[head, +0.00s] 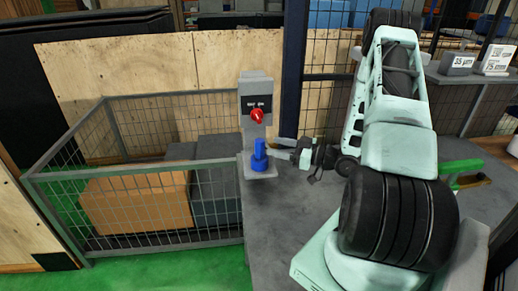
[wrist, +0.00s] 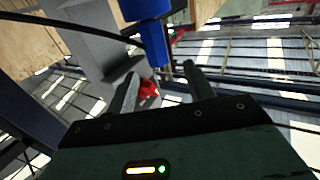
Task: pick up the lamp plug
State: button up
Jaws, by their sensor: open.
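The lamp plug appears to be the blue upright piece (head: 260,155), a narrow cylinder on a wider round base. It stands on the grey plate of a stand (head: 258,172) at the left end of the grey bench. In the wrist view the blue piece (wrist: 151,32) is at the top centre, with its narrow end towards the space between the fingers. My gripper (head: 281,145) is just right of the plug in the head view. In the wrist view my gripper (wrist: 162,82) has its two fingers apart, with nothing visibly clamped between them.
A grey panel (head: 255,92) with a red knob (head: 257,116) rises behind the plug. A wire mesh enclosure (head: 140,208) with an orange-brown box stands left. The bench top (head: 290,205) is clear near the plug. A green-handled item (head: 461,167) lies right.

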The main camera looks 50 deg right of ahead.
aim_at(263, 141)
jog(key=p+x, duration=0.3)
jog(key=x, duration=0.2)
jog(key=shift+w+f, duration=0.1)
jog(key=shift+w, duration=0.25)
jog(key=shift+w+a+f, duration=0.15)
jog(key=shift+w+a, duration=0.1)
jog(key=shift+w, duration=0.3)
jog(key=c, duration=1.1)
